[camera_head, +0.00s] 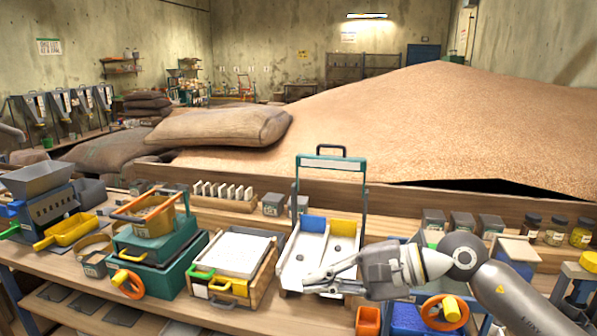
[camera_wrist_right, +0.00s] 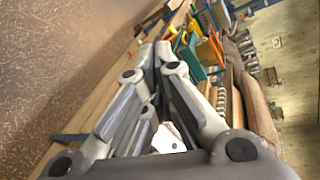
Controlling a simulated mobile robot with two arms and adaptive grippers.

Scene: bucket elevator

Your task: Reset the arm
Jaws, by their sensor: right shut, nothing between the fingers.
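My right arm (camera_head: 515,292) comes in from the lower right. Its gripper (camera_head: 310,282) points left, in front of the white tray with the teal upright frame (camera_head: 297,258). The fingers are shut with nothing between them; in the right wrist view the gripper (camera_wrist_right: 158,55) has its fingers drawn together at the tips. I cannot tell whether the fingertips touch the white tray. My left gripper is not in view.
The wooden workbench (camera_head: 150,292) is crowded. A white tray in a wooden frame (camera_head: 238,252), a teal box (camera_head: 150,280) and an orange-ringed knob (camera_head: 445,312) are near the right arm. A large grain heap (camera_head: 430,120) and sacks (camera_head: 225,125) lie behind.

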